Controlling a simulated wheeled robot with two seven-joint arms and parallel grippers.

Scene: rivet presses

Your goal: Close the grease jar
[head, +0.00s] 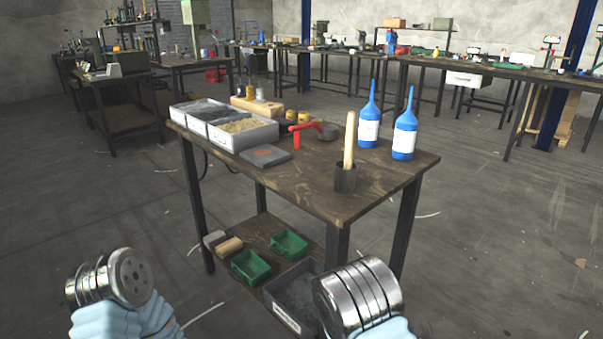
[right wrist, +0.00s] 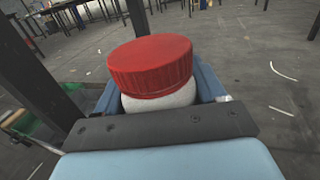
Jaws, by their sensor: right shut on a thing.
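The grease jar (right wrist: 160,101) shows in the right wrist view as a white, rounded body under a wide, ribbed red lid (right wrist: 152,66). My right gripper (right wrist: 160,86) is shut on it, with a blue finger on each side of the white body. The lid sits on top, slightly tilted in the picture; I cannot tell whether it is screwed tight. The lower part of the jar is hidden behind the gripper's dark bar. The jar does not show in the head view. My left gripper is out of view; only part of that arm shows at the lower left.
A wooden workbench (head: 300,195) stands ahead. It holds grey bins (head: 236,134), two blue bottles (head: 369,125), a dark cup (head: 346,179) with a wooden handle, and a red-handled tool (head: 301,131). Green trays (head: 250,266) sit on its lower shelf. Open floor lies right.

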